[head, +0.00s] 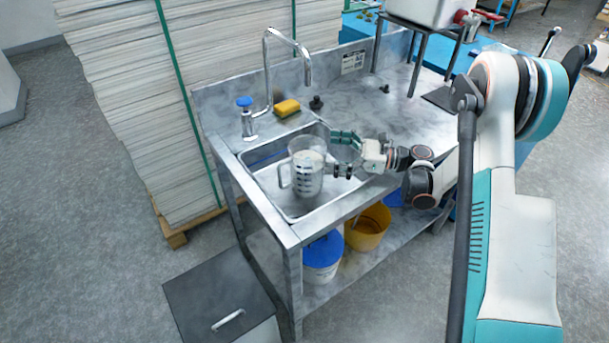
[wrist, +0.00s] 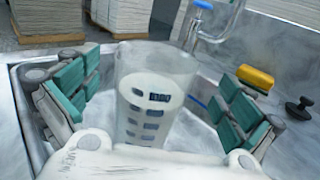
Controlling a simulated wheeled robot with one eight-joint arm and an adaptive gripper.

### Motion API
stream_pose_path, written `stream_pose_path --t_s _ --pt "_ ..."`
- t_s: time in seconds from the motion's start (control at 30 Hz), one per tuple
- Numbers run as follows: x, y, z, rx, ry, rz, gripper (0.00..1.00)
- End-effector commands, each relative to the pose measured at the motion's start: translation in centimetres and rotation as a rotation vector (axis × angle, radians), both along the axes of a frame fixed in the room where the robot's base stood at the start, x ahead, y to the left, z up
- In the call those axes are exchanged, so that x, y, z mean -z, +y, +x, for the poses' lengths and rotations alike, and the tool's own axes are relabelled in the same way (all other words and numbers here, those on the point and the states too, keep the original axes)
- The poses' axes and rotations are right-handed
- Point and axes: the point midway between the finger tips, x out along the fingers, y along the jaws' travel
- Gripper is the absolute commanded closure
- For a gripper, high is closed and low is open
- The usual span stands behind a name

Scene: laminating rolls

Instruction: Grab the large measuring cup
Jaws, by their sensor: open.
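The large measuring cup (head: 307,173) is clear, with dark scale marks and a handle on its left side in the head view. It stands upright in the sink basin (head: 258,160). My gripper (head: 338,153) is open, at the cup's right side in the head view. In the wrist view the cup (wrist: 152,95) shows between the two spread teal finger pads of my gripper (wrist: 158,100), with room visible on both sides. Its lower end is hidden behind the gripper's body.
A tap (head: 268,85) with a blue knob rises behind the basin. A yellow sponge (head: 287,108) and a black stopper (head: 316,103) lie on the back ledge. A white tank (head: 425,10) stands on a metal frame at the back right. The counter right of the basin is mostly clear.

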Motion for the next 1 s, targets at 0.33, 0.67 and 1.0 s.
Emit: stream_pose_path --t_s 0.33,0.67,1.0 --pt "0.0 2.6 0.5 0.001 -0.001 0.000 0.00" --pt "0.2 6.8 1.3 -0.001 -0.001 -0.001 0.00" --pt "-0.1 7.3 1.4 0.001 -0.001 -0.001 0.14"
